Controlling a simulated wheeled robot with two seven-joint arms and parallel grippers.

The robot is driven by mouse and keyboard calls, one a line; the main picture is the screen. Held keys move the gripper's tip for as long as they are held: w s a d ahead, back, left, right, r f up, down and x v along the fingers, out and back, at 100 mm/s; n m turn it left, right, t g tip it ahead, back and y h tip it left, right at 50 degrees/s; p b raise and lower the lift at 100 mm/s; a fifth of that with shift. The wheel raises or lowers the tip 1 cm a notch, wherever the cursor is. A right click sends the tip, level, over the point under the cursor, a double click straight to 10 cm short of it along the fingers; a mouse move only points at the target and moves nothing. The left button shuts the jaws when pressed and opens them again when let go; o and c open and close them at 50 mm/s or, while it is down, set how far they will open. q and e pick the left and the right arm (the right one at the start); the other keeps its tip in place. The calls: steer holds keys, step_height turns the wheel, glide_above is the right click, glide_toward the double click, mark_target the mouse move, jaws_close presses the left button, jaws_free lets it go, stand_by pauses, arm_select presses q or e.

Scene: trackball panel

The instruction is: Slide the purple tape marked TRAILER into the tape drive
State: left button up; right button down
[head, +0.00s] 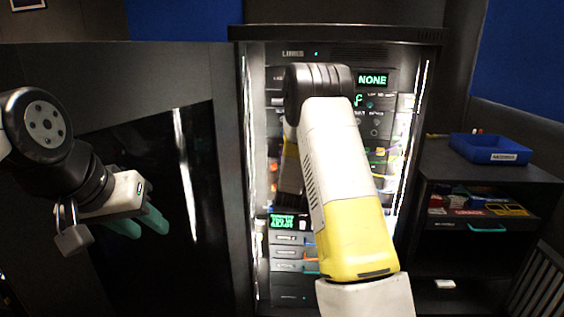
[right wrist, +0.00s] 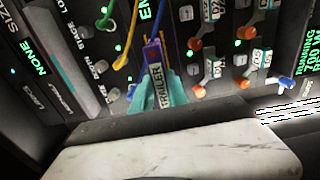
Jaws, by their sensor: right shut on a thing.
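The purple tape (right wrist: 152,52) has a white label reading TRAILER and shows in the right wrist view. My right gripper (right wrist: 157,92) is shut on it with teal fingertips on both sides of the label. The tape's far end points at the rack front; I cannot tell whether it touches anything. In the head view my right arm covers this gripper and the tape. I cannot tell for sure which rack unit is the tape drive. My left gripper (head: 138,223) is at the left, in front of the dark door, its teal fingers apart and empty.
The lit rack (head: 290,240) has cables and switches around the tape. A green NONE display (head: 372,80) is at its upper right. A dark door (head: 230,180) stands left of the rack. A blue tray (head: 490,150) sits on a shelf unit at the right.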

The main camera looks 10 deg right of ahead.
steer(key=shift+x, duration=3)
steer(key=c, duration=1.2)
jaws_free()
steer(key=v, duration=0.8)
steer(key=shift+r, duration=0.1)
